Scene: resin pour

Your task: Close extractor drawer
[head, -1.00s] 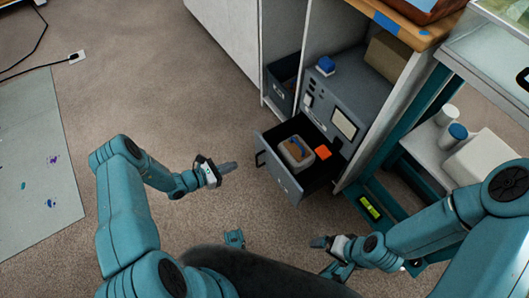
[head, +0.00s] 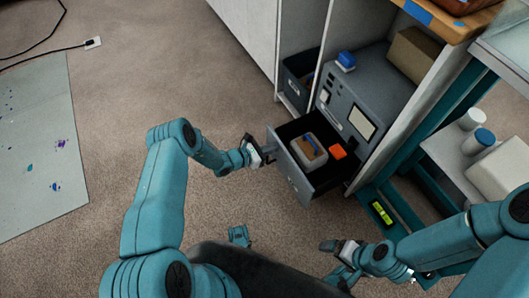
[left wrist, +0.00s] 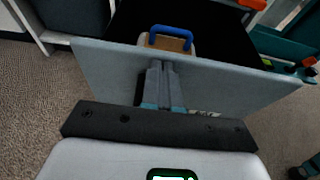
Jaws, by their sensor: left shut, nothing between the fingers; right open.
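The extractor drawer (head: 292,173) is pulled out of the grey extractor unit (head: 361,97) in the lower part of the cabinet. Inside it are a pale container with a blue handle (head: 309,150) and an orange block (head: 337,152). My left gripper (head: 270,153) is shut and empty at the left end of the drawer front. In the left wrist view its closed fingers (left wrist: 158,85) point at the drawer front (left wrist: 105,65); I cannot tell if they touch it. My right gripper (head: 338,247) is open, low and to the right, apart from the drawer.
A dark bin (head: 297,78) stands in the cabinet left of the unit. A blue-topped item (head: 346,61) sits on the unit. At right is a teal-framed cart with white bottles (head: 472,119) and a green level (head: 382,213). Carpet (head: 200,85) left of the drawer is clear.

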